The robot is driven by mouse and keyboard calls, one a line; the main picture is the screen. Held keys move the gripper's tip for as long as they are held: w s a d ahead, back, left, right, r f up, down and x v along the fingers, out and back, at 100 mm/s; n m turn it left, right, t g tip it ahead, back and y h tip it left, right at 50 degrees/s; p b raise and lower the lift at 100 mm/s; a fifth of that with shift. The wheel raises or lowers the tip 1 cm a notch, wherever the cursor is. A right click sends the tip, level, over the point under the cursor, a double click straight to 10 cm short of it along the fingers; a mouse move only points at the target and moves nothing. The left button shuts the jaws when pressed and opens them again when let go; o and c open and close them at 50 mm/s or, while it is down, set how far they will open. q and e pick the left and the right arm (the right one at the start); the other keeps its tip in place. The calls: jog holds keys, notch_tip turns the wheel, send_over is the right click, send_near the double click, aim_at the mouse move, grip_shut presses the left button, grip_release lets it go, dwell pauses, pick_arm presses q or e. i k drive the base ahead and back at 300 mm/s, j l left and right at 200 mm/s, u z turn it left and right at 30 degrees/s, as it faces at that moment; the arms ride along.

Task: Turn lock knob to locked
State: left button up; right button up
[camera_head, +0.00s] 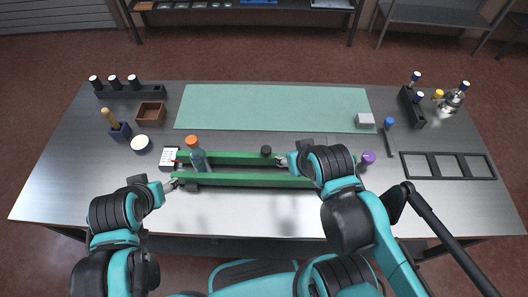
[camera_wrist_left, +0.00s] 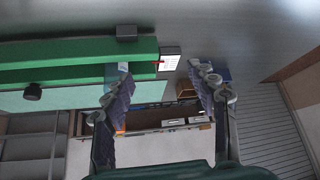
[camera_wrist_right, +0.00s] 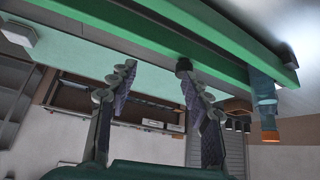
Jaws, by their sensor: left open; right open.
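A green two-rail fixture (camera_head: 250,182) lies along the front middle of the table. A black round knob (camera_head: 266,151) sits on its far rail; it also shows in the left wrist view (camera_wrist_left: 33,92) and the right wrist view (camera_wrist_right: 183,64). I cannot tell which knob is the lock knob or read its setting. My right gripper (camera_head: 283,161) is open just right of the black knob. In the right wrist view the knob appears close to one finger (camera_wrist_right: 190,88); contact is unclear. My left gripper (camera_head: 170,184) is open at the fixture's left end, apparently empty.
An orange-capped bottle (camera_head: 197,160) stands at the fixture's left part, beside a white card (camera_head: 170,158). A purple round part (camera_head: 368,157) is at the right end. A black tray (camera_head: 448,166) lies right. The green mat (camera_head: 270,107) is mostly clear.

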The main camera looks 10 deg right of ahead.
aim_at(368, 157)
jog(key=k, duration=0.35)
jog(key=k+z, duration=0.1)
jog(key=z, duration=0.35)
jog(key=k+z, duration=0.1)
jog(key=z, duration=0.35)
jog(key=k+z, duration=0.1)
jog(key=z, duration=0.35)
jog(key=i+j+z, duration=0.4)
jog(key=j, duration=0.25)
jog(key=l+u, duration=0.25)
jog(key=l, duration=0.15)
jog(key=i+l+u, duration=0.25)
jog(key=l+u, duration=0.2)
jog(key=l, duration=0.2)
jog(key=i, duration=0.05)
